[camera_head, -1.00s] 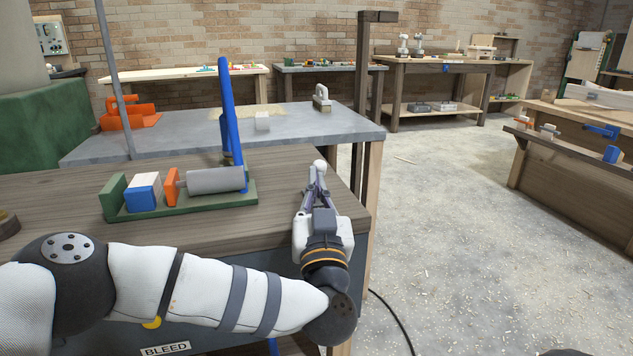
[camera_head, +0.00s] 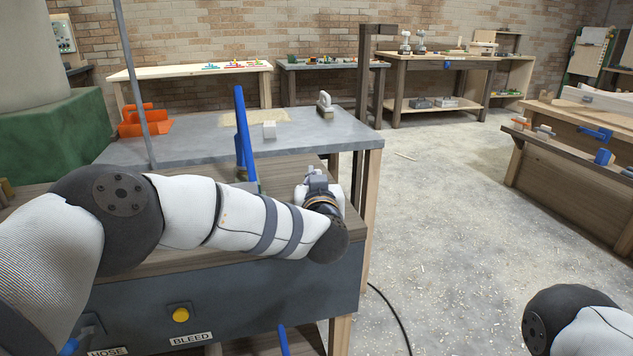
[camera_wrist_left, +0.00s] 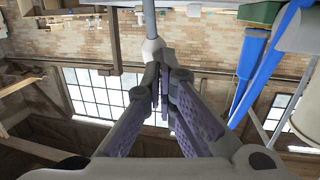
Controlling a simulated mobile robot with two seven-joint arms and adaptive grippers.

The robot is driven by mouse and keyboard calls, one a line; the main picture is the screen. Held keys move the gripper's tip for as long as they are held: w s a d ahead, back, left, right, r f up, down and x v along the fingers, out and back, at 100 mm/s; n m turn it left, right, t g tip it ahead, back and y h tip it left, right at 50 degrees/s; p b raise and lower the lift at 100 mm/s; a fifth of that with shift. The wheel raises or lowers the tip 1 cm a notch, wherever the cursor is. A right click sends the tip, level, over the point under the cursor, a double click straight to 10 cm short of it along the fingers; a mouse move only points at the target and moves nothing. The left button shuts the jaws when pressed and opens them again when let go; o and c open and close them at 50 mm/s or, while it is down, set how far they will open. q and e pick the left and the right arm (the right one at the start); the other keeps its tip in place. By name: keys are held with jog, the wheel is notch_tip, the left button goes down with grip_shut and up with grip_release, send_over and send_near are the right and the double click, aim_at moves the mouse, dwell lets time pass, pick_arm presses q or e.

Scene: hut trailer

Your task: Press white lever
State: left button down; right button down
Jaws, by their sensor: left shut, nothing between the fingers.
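The white lever shows in the left wrist view as a pale rod with a round white knob (camera_wrist_left: 152,46), just beyond my left fingertips. I cannot tell whether they touch. In the head view I cannot make the lever out; my left arm and gripper cover that part of the bench. My left gripper (camera_head: 314,172) is over the right end of the wooden bench top (camera_head: 170,262). Its fingers (camera_wrist_left: 161,76) are shut with nothing between them in the left wrist view. My right gripper is out of view.
A blue lever (camera_head: 243,135) stands up behind my left arm and also shows in the left wrist view (camera_wrist_left: 262,62). Behind is a grey table (camera_head: 205,138) with an orange tool (camera_head: 145,122). A yellow button (camera_head: 180,314) is on the bench front. The floor at right is open.

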pick_arm(q)
jog(key=shift+w+a+r, duration=0.1)
jog(key=shift+w, duration=0.25)
jog(key=shift+r, duration=0.15)
dwell(0.4)
